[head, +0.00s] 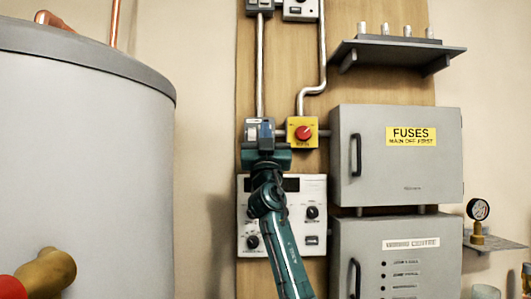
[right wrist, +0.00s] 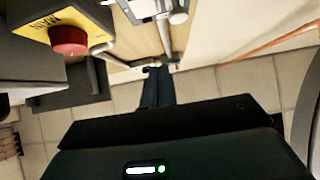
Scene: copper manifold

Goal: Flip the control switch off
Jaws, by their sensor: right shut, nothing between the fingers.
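A small grey switch box (head: 250,124) is on the wooden board in the head view, left of a yellow box (head: 291,134) with a red rotary knob (head: 303,133). No label reading "control" is legible, so I cannot tell for sure that it is the control switch. My right gripper (head: 262,126) is in front of the grey box and hides part of it, including its lever position. In the right wrist view the shut, empty fingers (right wrist: 156,70) show at the centre; contact is unclear. The red knob (right wrist: 68,40) is at upper left there. My left gripper is out of view.
A white panel (head: 318,190) with knobs is below, partly behind my right arm. Grey cabinets, one marked FUSES (head: 370,170), are to the right. A shelf (head: 400,45) juts out above. A large grey tank (head: 85,160) fills the left.

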